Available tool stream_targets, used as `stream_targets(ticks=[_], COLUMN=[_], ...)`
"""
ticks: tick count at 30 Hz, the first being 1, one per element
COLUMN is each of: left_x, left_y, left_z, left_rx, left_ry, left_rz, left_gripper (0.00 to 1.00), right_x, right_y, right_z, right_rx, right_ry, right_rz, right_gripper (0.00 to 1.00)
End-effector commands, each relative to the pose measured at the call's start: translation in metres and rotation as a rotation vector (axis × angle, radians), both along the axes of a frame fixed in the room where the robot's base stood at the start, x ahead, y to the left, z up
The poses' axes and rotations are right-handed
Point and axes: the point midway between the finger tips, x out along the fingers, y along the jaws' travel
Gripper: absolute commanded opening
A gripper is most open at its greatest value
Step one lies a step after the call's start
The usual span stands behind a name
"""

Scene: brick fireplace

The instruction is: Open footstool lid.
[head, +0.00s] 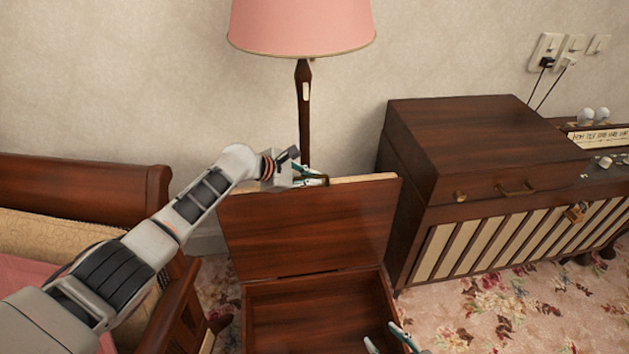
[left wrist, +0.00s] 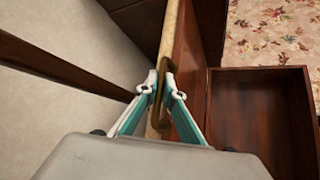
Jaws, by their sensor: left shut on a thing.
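The footstool (head: 320,325) is a dark wooden box at the lower middle of the head view. Its lid (head: 310,232) stands raised, about upright, with its wooden inner face showing. The box interior looks empty where visible; it also shows in the left wrist view (left wrist: 262,115). My left gripper (head: 318,178) is at the lid's top edge. In the left wrist view its fingers (left wrist: 160,85) are shut on the lid edge, around a brass-coloured piece there. My right gripper (head: 388,342) shows only its fingertips, spread apart, at the front right of the box.
A lamp (head: 302,25) with a pink shade stands behind the lid. A wooden cabinet (head: 475,150) with a slatted front is close on the right. A wooden-framed seat (head: 90,190) stands on the left. Floral carpet (head: 490,310) lies open at front right.

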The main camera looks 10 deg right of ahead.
Motion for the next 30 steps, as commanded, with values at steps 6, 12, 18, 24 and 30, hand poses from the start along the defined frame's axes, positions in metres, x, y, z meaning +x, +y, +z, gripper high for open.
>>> stream_targets(ticks=[6,12,18,24,30], left_x=[0.002,0.002,0.002,0.001,-0.001], left_y=[0.000,0.000,0.000,0.000,0.005], left_z=[0.003,0.003,0.002,0.000,0.002], left_rx=[-0.003,-0.004,-0.003,0.000,0.000], left_ry=[-0.001,-0.001,0.001,0.002,0.002], left_rz=[0.001,0.002,0.001,0.001,0.001], left_gripper=[0.00,0.00,0.25,0.25,0.25], right_x=[0.001,-0.002,-0.007,-0.007,-0.004], right_y=[0.001,0.003,0.004,0.004,0.003], right_z=[0.001,0.000,-0.003,-0.003,-0.002], right_rx=[0.000,0.003,0.004,0.006,0.005], right_ry=[-0.004,0.002,0.011,0.012,0.007], right_rz=[0.001,0.003,0.004,0.003,0.002], right_gripper=[0.40,0.40,0.40,0.40,0.40])
